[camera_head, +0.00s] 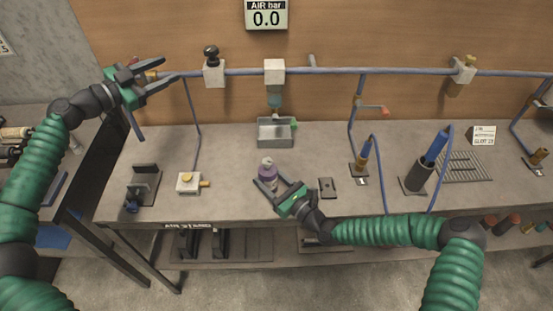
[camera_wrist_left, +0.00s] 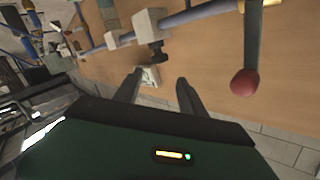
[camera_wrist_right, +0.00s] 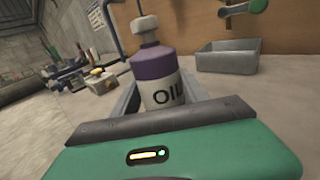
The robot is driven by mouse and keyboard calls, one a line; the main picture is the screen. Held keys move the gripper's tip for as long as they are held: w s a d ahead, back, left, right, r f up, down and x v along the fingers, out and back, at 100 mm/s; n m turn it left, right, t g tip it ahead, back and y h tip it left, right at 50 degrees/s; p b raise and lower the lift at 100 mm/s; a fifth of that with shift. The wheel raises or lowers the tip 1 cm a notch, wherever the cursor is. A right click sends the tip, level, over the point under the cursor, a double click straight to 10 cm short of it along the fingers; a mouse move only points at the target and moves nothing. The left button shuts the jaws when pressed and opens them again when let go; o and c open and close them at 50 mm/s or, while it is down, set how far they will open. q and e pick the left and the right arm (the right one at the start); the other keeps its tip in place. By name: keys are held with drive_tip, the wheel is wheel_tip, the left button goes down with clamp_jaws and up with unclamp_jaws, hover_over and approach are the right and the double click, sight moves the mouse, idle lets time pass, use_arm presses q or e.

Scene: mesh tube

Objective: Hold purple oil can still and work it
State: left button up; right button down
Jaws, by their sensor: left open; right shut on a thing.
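The purple oil can (camera_head: 267,174) stands upright on the bench in the head view, with a white label reading OIL and a pale cap. It also shows in the right wrist view (camera_wrist_right: 157,77). My right gripper (camera_head: 269,188) is shut on the can, its fingers on either side of the lower body. My left gripper (camera_head: 160,76) is open and empty, raised at the upper left near the end of the blue air pipe. In the left wrist view, its two fingers (camera_wrist_left: 158,92) are spread apart with nothing between them.
A grey metal tray (camera_head: 276,133) sits behind the can under a valve. A red-knobbed lever (camera_wrist_left: 245,82) is close to my left gripper. A brass-fitted block (camera_head: 190,183) lies left of the can, and a dark holder with a blue tool (camera_head: 420,176) stands to the right.

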use_arm(q)
drive_tip(key=s+d+f+g+h, duration=0.25)
drive_tip(key=d+f, duration=0.25)
drive_tip(key=f, duration=0.4)
drive_tip(key=m+g+h, duration=0.2)
drive_tip(key=g+h, duration=0.1)
drive_tip(key=g, duration=0.4)
approach(276, 168)
wheel_tip(276, 168, up, 4)
drive_tip(key=a, duration=0.2)
drive_tip(key=shift+h, duration=0.25)
drive_tip(key=d, duration=0.3)
drive_tip(key=w+d, duration=0.1)
drive_tip(key=d, duration=0.3)
drive_tip(key=d+f, duration=0.1)
drive_tip(key=d, duration=0.3)
drive_tip(key=shift+w, duration=0.35)
drive_tip(key=shift+w+d, duration=0.15)
drive_tip(key=shift+d, duration=0.35)
drive_tip(key=shift+c, duration=0.5)
clamp_jaws()
